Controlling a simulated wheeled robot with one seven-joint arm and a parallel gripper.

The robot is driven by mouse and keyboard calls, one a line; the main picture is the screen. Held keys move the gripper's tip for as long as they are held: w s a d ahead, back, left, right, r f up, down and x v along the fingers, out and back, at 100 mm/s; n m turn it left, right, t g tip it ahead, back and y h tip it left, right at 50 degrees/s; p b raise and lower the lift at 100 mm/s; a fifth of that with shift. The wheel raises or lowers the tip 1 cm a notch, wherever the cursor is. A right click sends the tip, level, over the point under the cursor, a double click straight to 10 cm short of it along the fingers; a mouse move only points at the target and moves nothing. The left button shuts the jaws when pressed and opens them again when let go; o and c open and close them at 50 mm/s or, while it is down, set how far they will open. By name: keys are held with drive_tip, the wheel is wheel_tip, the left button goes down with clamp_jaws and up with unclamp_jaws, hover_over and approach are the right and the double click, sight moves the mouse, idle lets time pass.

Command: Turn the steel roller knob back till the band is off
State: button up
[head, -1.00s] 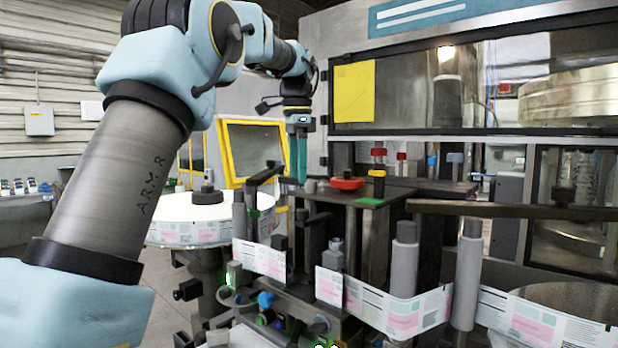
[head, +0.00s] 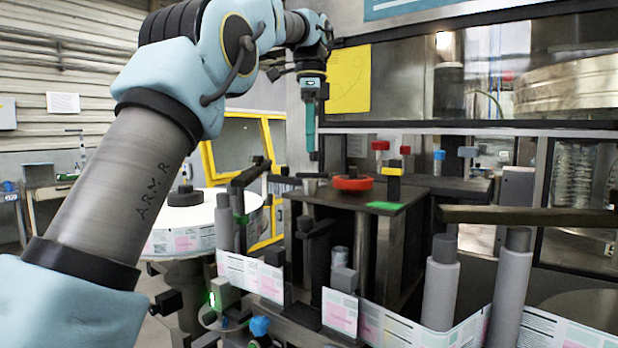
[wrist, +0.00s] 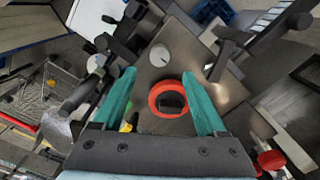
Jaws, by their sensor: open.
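The steel roller knob (head: 313,184) is a short grey cylinder on the dark top plate, left of a red ring knob. In the wrist view the knob (wrist: 160,55) is a pale round top with a small dark mark, beyond the red ring. My gripper (head: 313,156) points down above the steel knob, with a gap. I cannot tell which part is the band. The printed label web (head: 250,277) runs past the front rollers.
The red ring knob (head: 352,183) stands close to the right, also seen in the wrist view (wrist: 168,98). A yellow-banded post (head: 393,183) and a green patch (head: 386,206) are further right. A dark bar (head: 250,173) rises left. A label reel (head: 190,202) sits behind.

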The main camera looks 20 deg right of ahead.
sight(310, 179)
wheel_tip(310, 179, down, 8)
drive_tip(key=shift+f, duration=0.25)
clamp_jaws()
idle(0.7)
